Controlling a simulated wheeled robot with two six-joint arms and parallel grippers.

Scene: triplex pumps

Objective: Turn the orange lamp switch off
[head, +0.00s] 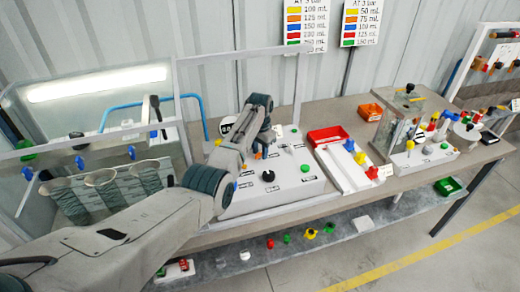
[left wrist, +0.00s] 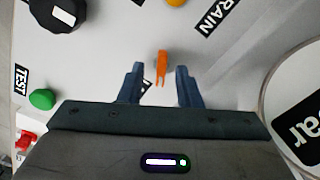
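The orange lamp switch (left wrist: 162,68) is a small upright lever on the white panel. In the left wrist view it shows between and just beyond my fingertips, with a gap on each side. My left gripper (left wrist: 160,78) is open and empty, pointing at the panel. In the head view the left gripper (head: 262,138) hangs over the back part of the white control box (head: 290,187), with the orange switch (head: 258,156) small just below it. I cannot tell whether the fingers are level with the lever. My right gripper is not in view.
A black knob (left wrist: 66,14) and a green button (left wrist: 42,99) sit left of the switch in the left wrist view. A round gauge (left wrist: 300,110) stands close on the right. A red tray (head: 328,135) lies right of the box in the head view.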

